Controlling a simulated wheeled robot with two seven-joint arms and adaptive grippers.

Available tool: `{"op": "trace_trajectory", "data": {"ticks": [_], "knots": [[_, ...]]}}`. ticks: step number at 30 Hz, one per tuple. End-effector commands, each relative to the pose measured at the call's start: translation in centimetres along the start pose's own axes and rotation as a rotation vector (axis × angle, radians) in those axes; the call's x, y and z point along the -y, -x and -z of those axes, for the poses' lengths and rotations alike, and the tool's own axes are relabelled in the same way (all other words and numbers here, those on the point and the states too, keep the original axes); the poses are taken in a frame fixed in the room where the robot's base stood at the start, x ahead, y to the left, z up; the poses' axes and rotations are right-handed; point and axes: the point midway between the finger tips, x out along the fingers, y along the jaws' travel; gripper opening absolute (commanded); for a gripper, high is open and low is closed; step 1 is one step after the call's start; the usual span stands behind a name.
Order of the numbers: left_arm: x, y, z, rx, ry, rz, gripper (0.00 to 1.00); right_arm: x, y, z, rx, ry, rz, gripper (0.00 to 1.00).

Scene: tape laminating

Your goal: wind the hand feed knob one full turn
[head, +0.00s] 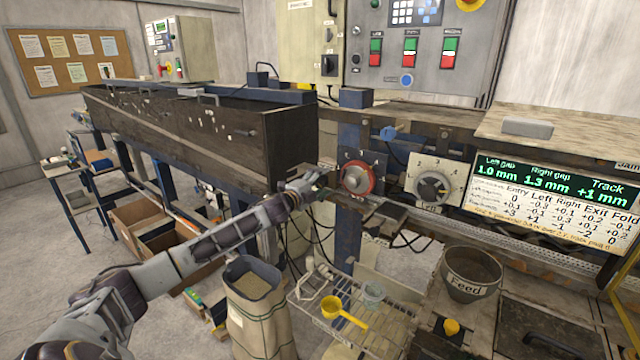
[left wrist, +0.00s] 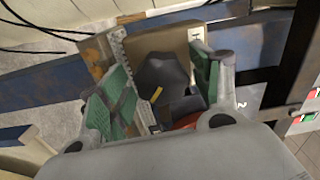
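A red-rimmed round knob (head: 357,179) with a grey hub sits on a dark plate at the middle of the machine front. To its right is a black dial knob (head: 432,188) on a pale numbered plate. No readable label tells me which is the hand feed knob. My left gripper (head: 326,176) is just left of the red-rimmed knob. In the left wrist view its green-padded fingers (left wrist: 163,92) are spread, with a dark knob-like part (left wrist: 162,75) between or beyond them. A bit of red (left wrist: 186,121) shows below it. I cannot tell whether the fingers touch anything. My right gripper is out of view.
A long dark trough (head: 190,130) runs along the left. A display panel (head: 560,190) is at the right. Below are a bucket marked Feed (head: 472,275), a yellow scoop (head: 340,312) on a wire rack and an open sack (head: 258,310).

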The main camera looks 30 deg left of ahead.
Motion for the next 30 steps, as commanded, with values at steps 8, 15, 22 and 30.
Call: {"op": "trace_trajectory", "data": {"ticks": [8,15,22,30], "knots": [[0.1,0.0,0.0,0.000,0.000,0.002,0.66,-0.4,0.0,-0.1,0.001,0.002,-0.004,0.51],[0.1,0.3,0.0,0.000,0.000,0.001,0.66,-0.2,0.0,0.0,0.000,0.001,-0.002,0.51],[0.0,1.1,-0.1,0.001,0.001,0.001,0.66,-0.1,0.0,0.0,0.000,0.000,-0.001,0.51],[0.0,2.5,-0.1,0.001,0.000,0.001,0.66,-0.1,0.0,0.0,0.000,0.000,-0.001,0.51]]}}
